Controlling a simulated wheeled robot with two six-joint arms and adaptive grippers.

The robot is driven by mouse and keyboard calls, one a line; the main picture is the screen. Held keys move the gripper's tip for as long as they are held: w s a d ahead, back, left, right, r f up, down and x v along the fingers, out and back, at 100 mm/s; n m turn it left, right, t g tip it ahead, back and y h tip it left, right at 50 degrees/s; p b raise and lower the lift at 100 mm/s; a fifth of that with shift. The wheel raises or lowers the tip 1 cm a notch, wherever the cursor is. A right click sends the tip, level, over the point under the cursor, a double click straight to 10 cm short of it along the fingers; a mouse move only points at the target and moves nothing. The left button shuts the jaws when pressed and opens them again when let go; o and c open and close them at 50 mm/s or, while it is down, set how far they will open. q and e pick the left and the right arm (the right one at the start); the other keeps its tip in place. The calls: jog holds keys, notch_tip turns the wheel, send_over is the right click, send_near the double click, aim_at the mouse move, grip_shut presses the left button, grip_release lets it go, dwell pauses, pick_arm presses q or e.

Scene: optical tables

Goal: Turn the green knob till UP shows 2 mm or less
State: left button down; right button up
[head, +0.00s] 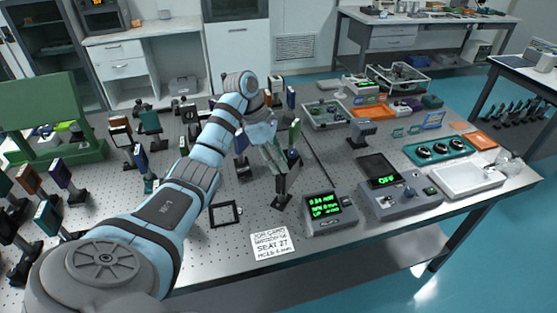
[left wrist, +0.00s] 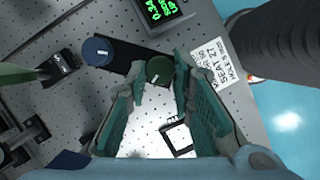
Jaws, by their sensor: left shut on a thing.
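My left gripper (head: 277,165) reaches down over the optical table. In the left wrist view its two fingers (left wrist: 161,74) close on the sides of the round green knob (left wrist: 159,70), which has a pale mark on its face. The knob sits at one end of a dark mount, with a blue knob (left wrist: 97,51) at the other end. In the head view the knobs are hidden or too small to make out behind the gripper. A readout box (head: 330,213) with green text stands to the right; its UP line is too small to read surely. My right gripper is not in view.
A seat card (head: 272,243) and a black square frame (head: 225,214) lie near the table's front. A grey box showing OFF (head: 400,198) stands right of the readout. Several posts with optics stand on the left of the perforated table (head: 235,262).

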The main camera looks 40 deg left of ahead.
pick_arm(q)
jog(key=c, duration=1.4)
grip_release()
jog(key=shift+d+f, duration=0.1)
jog(key=shift+d, duration=0.05)
jog(key=shift+r, duration=0.25)
jog(key=s+a, duration=0.5)
jog(key=a, duration=0.6)
jog(key=shift+s+r, duration=0.3)
